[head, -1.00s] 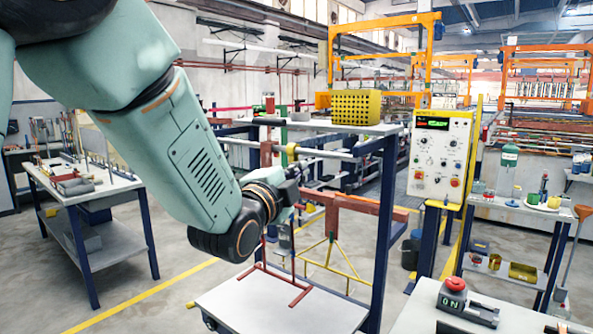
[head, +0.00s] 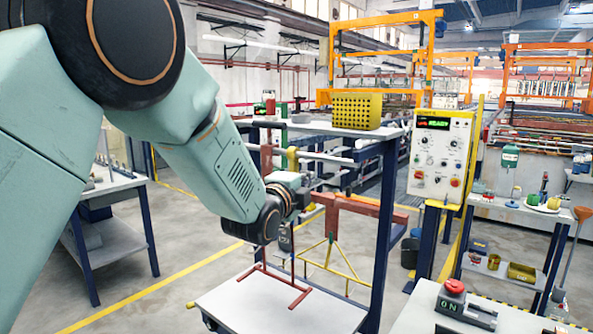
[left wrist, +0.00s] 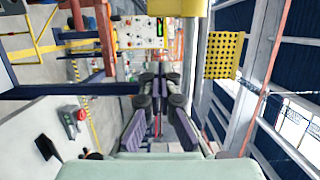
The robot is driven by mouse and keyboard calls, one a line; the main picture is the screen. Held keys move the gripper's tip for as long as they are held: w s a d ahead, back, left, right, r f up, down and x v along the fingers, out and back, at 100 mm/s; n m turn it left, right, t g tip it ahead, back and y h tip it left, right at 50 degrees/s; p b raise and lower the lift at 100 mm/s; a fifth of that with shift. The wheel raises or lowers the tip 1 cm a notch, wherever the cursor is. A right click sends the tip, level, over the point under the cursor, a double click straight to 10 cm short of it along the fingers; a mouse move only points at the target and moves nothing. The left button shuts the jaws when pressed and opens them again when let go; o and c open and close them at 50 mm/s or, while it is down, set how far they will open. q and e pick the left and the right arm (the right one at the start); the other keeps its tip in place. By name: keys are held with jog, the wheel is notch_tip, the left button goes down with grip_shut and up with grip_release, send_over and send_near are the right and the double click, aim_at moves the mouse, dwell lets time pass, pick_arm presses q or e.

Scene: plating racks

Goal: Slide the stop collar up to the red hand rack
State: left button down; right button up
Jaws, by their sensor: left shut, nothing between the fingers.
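The red hand rack shows in the head view as a red upright piece (head: 266,150) by the rail and a red lower frame (head: 300,299) above the pale base. My arm covers part between them. A white rail (head: 328,158) runs right from a yellow upright piece (head: 291,158). I cannot clearly pick out the stop collar; it is too small or hidden. My left gripper (head: 303,195) is shut and empty, in front of and below the rail. Its closed fingers (left wrist: 158,82) show in the left wrist view, with nothing between them. My right gripper is out of view.
A yellow perforated box (head: 357,109) sits on the stand's top shelf (head: 310,126). A yellow triangular rack (head: 328,262) hangs below a red crossbar (head: 372,207). A blue post (head: 387,220) and a control panel (head: 440,155) stand right. A red button (head: 455,287) is at lower right.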

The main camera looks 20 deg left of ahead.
aim_at(294, 166)
pick_arm(q)
jog(key=w+a+p, duration=0.1)
jog(key=w+a, duration=0.4)
jog(key=a, duration=0.2)
jog(key=shift+r, duration=0.15)
dwell(0.9)
jog(key=shift+w, duration=0.15)
